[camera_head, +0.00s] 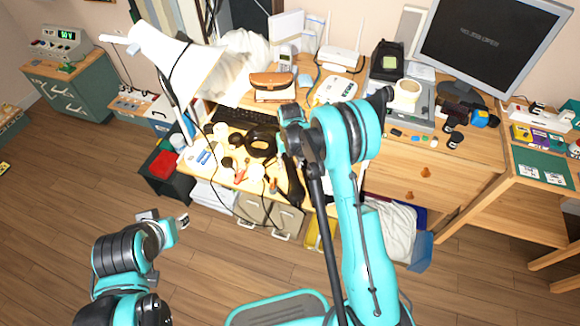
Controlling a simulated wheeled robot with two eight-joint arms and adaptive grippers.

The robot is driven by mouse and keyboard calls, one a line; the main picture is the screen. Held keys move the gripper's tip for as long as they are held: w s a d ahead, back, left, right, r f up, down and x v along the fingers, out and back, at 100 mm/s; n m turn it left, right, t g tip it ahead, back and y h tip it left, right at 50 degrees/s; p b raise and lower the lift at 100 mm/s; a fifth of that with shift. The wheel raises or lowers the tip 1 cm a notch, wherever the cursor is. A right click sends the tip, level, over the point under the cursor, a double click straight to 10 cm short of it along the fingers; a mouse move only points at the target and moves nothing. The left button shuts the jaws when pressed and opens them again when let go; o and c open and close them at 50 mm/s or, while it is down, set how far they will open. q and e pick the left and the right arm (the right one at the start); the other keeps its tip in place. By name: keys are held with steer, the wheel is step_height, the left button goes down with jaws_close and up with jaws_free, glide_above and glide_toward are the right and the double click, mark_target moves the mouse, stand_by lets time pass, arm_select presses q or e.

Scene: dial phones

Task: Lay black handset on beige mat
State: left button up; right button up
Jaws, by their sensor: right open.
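My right gripper (291,172) reaches down over the front of the cluttered desk and is open. Dark shapes overlap under it, and I cannot tell which of them, if any, is the black handset. A black rounded object (262,141) lies on the desk just left of it. I cannot make out the beige mat clearly against the tan desk top. My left gripper (166,219) hangs over the floor at lower left, away from the desk, with its fingers apart and nothing between them.
A white lamp (180,62) leans over the desk's left side. A black keyboard (243,117), a brown pouch (272,86), a pale telephone (336,91) and a monitor (487,42) crowd the desk. Several small items lie left of my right gripper. The floor in front is clear.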

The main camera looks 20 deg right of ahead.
step_height(320, 180, up, 7)
steer(key=p, duration=0.2)
step_height(320, 180, up, 9)
steer(key=t, duration=0.1)
glide_above(290, 168)
steer(key=s, duration=0.3)
steer(key=s+r+t, duration=0.2)
steer(key=s+r, duration=0.5)
steer(key=r, duration=0.2)
steer(key=s+r+t, duration=0.2)
steer(key=s+t, duration=0.2)
steer(key=s, duration=1.2)
steer(key=shift+r+n+p, duration=0.25)
steer(key=shift+n+p, duration=0.05)
steer(key=shift+p, duration=0.05)
